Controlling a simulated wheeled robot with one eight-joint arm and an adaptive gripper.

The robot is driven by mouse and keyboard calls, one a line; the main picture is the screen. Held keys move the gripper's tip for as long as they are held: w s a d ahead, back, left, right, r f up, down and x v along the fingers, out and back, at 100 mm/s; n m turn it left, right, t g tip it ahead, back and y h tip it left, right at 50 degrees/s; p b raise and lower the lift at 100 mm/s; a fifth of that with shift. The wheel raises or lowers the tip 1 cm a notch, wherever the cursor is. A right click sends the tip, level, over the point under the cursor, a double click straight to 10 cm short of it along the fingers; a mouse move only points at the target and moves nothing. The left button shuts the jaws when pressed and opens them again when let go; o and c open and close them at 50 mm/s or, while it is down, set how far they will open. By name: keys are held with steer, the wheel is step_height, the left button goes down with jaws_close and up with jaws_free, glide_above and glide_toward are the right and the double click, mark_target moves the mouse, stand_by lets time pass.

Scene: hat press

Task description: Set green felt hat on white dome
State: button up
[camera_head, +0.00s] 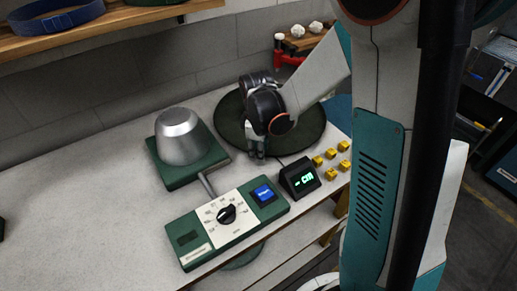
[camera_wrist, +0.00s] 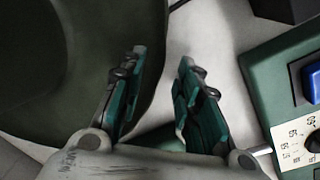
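The dark green hat (camera_head: 307,130) lies on the white table, its wide round brim spread out; my arm hides part of it. Its brim and a darker rounded part fill the left of the wrist view (camera_wrist: 35,65). The dome (camera_head: 180,134) looks silver-grey rather than white and stands bare on a square green base (camera_head: 180,178), left of the hat. My gripper (camera_head: 256,154) points down at the hat's near edge. In the wrist view my gripper (camera_wrist: 162,62) is open and empty, one finger over the brim's edge, the other over bare table. Contact cannot be told.
A green control panel (camera_head: 191,256) with a dial and blue button lies in front of the dome; it also shows in the wrist view (camera_wrist: 262,90). A black display (camera_head: 300,178) and several yellow cubes (camera_head: 331,153) sit near the front edge. A wooden shelf (camera_head: 100,35) overhangs the back left.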

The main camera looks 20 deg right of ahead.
step_height(320, 180, up, 12)
steer(key=s, duration=0.1)
steer(key=shift+a, duration=0.3)
stand_by(0.4)
steer(key=s+a+r+m+t, duration=0.1)
steer(key=s+r+m+t, duration=0.1)
steer(key=s+m, duration=0.3)
steer(key=s+a+r+m+t, duration=0.1)
steer(key=s+r+m+t, duration=0.2)
steer(key=s+m, duration=0.3)
steer(key=s+t, duration=0.1)
steer(key=s, duration=0.4)
steer(key=shift+s+r+y, duration=0.2)
steer(key=shift+r+y, duration=0.1)
